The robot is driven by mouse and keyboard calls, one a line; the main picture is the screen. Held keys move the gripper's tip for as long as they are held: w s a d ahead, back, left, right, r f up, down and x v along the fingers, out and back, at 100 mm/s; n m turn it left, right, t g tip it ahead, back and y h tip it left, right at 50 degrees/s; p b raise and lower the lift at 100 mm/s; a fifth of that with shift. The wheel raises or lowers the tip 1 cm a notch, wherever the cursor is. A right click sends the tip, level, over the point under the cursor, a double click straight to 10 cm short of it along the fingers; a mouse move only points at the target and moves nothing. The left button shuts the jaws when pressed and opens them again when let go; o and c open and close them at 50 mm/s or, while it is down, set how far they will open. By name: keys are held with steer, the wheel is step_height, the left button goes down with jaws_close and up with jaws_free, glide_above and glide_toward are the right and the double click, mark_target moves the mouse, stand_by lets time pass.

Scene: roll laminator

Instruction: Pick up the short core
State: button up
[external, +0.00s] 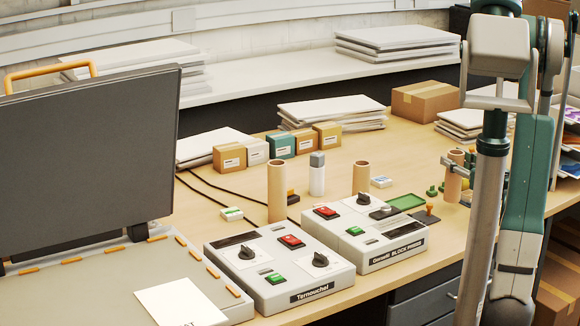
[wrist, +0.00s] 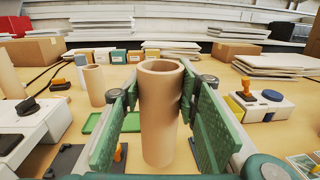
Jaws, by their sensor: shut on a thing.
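My gripper (external: 462,172) is shut on a tan cardboard core (external: 452,186). In the wrist view the green fingers of my gripper (wrist: 160,110) flank this upright core (wrist: 160,125), its open top towards the camera. A shorter core (external: 361,178) stands on the table behind the control boxes; it also shows in the wrist view (wrist: 95,86). A taller core (external: 278,192) stands farther left, and shows at the wrist view's left edge (wrist: 9,75). The held core looks longer than the middle one. I cannot tell whether its bottom touches the table.
Two control boxes (external: 280,265) (external: 368,235) stand at the front. A green tray (external: 407,201) and small stamps (external: 432,190) lie left of my gripper. Small cartons (external: 282,145) and sheet stacks (external: 332,110) line the back. The laminator (external: 90,155) is at left.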

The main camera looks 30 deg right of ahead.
mark_target(455, 152)
steer(key=shift+r+p, duration=0.7)
steer(key=shift+r, duration=2)
steer(key=shift+a, duration=0.1)
